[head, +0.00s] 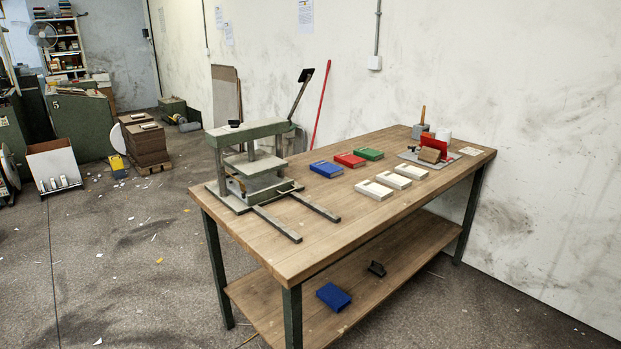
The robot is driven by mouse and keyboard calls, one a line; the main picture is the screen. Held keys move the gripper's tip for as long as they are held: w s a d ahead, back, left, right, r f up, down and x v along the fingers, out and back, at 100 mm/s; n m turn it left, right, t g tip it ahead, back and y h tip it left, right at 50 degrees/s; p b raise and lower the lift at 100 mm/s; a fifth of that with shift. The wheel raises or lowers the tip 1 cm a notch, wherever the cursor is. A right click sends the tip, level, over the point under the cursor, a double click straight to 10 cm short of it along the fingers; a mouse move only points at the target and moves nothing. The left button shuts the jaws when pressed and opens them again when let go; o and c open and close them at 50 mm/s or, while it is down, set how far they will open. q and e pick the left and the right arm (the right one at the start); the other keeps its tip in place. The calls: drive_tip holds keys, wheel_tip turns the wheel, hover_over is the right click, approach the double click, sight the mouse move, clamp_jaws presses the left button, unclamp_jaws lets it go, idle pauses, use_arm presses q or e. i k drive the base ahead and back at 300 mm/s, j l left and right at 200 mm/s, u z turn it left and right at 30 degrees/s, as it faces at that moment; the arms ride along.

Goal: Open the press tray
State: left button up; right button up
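The press (250,133) stands at the left end of the wooden workbench (330,233). It has a green top beam, posts and grey plates between them. Two dark parallel rails (277,223) run out from its base towards the front right, and their outer stretches are bare. A flat plate that looks like the press tray (262,187) sits inside the frame, above the inner part of the rails. I cannot clearly tell the tray from the other plates, and no handle is clear. Neither of my grippers is in view.
Blue (326,168), red (350,159) and green (368,153) blocks and several white open pieces (374,190) lie mid-bench. A grey board (427,161) with tools is at the right end. A blue block (333,296) lies on the lower shelf. Floor left of the bench is mostly clear.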

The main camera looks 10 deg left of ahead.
sight(257, 185)
drive_tip(key=i+j, duration=0.45)
drive_tip(key=j, duration=0.25)
drive_tip(key=i+j, duration=0.25)
drive_tip(key=j, duration=0.15)
drive_tip(key=i+j, duration=0.2)
drive_tip(key=j, duration=0.15)
drive_tip(key=i+j+z, duration=0.1)
drive_tip(key=i+j, duration=0.15)
drive_tip(key=j, duration=0.1)
